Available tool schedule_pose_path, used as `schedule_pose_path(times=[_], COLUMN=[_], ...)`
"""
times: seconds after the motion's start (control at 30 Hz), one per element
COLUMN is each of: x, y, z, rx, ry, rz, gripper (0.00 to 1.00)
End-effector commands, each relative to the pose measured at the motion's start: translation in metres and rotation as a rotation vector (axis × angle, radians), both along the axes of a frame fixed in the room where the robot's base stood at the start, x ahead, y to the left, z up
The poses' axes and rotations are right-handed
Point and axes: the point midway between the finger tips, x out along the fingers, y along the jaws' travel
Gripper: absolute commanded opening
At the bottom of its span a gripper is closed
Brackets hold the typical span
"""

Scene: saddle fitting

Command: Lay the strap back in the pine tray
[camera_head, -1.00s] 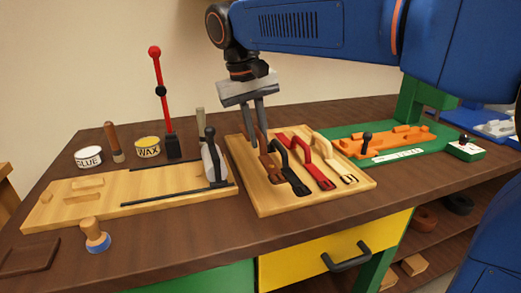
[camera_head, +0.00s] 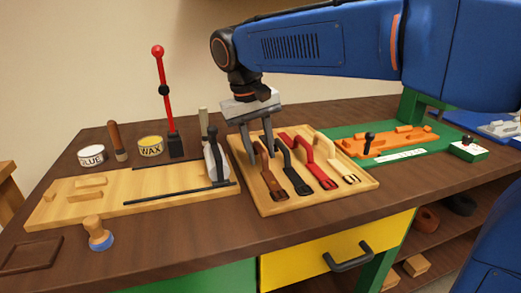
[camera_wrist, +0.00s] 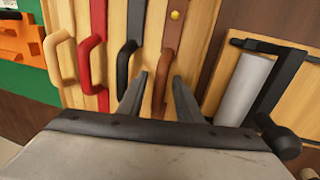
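The pine tray (camera_head: 335,197) lies on the bench. A brown strap (camera_head: 270,180) lies at the tray's left side, its loop standing up and its buckle end towards the front. My gripper (camera_head: 259,149) is open and low over the back left of the tray. In the wrist view my gripper (camera_wrist: 158,82) has one finger on each side of the brown strap's loop (camera_wrist: 161,85), with gaps visible. Black (camera_head: 293,168), red (camera_head: 318,165) and cream (camera_head: 337,158) straps lie to the right in the same tray. The fingers hide part of the brown strap.
A wooden board with a grey roller and black lever (camera_head: 213,160) stands close left of the tray. A red-knobbed lever (camera_head: 162,90), wax tin (camera_head: 150,146) and glue tin (camera_head: 91,156) are farther left. A green-and-orange fixture (camera_head: 385,142) is on the right.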

Motion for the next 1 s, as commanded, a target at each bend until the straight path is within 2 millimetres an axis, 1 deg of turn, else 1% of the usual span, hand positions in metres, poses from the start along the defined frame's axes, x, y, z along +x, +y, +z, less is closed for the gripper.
schedule_pose_path(times=[0.2,0.27,0.37,0.47,0.6,0.8,1.0], x=[0.0,0.0,0.0,-0.001,-0.002,-0.004,-0.006], y=[0.0,0.001,0.003,0.006,0.012,0.018,0.022], z=[0.001,0.004,0.015,0.031,0.058,0.093,0.114], rx=[0.0,0.001,0.002,0.002,0.003,0.002,0.002], ry=[-0.001,-0.001,-0.002,-0.002,-0.003,-0.002,-0.002], rz=[0.0,0.0,0.0,0.002,0.002,0.0,0.0], gripper=[0.32,0.32,0.32,0.32,0.32,0.32,0.32])
